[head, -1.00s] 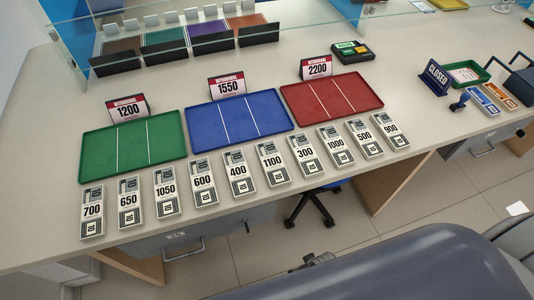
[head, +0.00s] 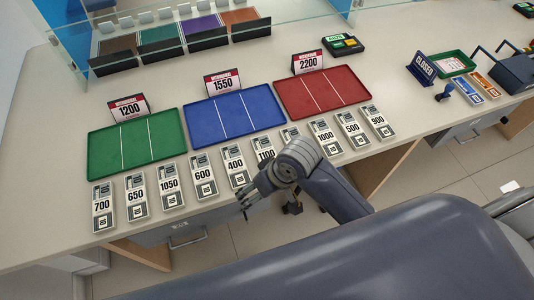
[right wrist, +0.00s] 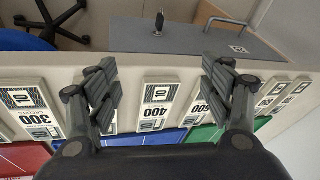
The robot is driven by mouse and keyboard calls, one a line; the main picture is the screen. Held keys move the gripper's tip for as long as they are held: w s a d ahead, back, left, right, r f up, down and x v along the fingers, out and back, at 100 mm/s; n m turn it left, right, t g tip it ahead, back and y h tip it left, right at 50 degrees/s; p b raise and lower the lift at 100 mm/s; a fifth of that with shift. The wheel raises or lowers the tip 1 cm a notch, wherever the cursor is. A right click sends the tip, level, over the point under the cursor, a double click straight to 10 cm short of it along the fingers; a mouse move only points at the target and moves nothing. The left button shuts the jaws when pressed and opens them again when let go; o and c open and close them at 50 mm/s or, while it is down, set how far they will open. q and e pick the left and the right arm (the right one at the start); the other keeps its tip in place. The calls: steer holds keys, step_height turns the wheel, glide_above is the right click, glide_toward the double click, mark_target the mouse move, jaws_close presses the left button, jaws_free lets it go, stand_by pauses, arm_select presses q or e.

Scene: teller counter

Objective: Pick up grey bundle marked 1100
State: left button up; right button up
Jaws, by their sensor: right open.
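The grey bundle marked 1100 (head: 265,156) lies in the row along the counter's front edge, between the 400 bundle (head: 236,165) and the mostly hidden 300 bundle (head: 290,133). My right arm covers part of it in the head view. My right gripper (head: 245,203) is open and empty, in front of the counter edge near the 400 bundle. In the right wrist view the 400 bundle (right wrist: 157,101) shows between the spread fingers (right wrist: 161,78); the 300 bundle (right wrist: 36,108) is at left, and the 1100 bundle is largely hidden behind the left finger. My left gripper is not in view.
Green (head: 102,158), blue (head: 205,132) and red (head: 290,98) trays lie behind the row, with signs 1200, 1550 and 2200 behind them. Neighbouring bundles stand close together. A glass screen (head: 180,40) crosses the back. A closed sign (head: 421,70) stands at right.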

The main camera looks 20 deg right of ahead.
steer(key=shift+g+h, duration=0.4)
steer(key=shift+g, duration=0.2)
steer(key=w, duration=0.1)
steer(key=w+r, duration=0.1)
steer(key=w, duration=0.1)
steer(key=w+a, duration=0.1)
steer(key=w, duration=0.1)
steer(key=shift+w+r, duration=0.1)
steer(key=shift+r, duration=0.05)
steer(key=w+d+r+m+g+h, duration=0.1)
steer(key=w+d+r+m+h, duration=0.2)
steer(key=w+d+r, duration=0.35)
glide_above(267, 156)
step_height(267, 156, down, 7)
steer(key=shift+s+f+p, duration=0.1)
steer(key=shift+p, duration=0.25)
step_height(267, 156, down, 4)
steer(key=shift+f+p, duration=0.1)
steer(key=shift+p, duration=0.45)
steer(key=shift+f, duration=0.55)
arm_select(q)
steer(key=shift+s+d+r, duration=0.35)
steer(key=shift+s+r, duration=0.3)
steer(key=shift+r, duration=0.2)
arm_select(e)
steer(key=c, duration=1.2)
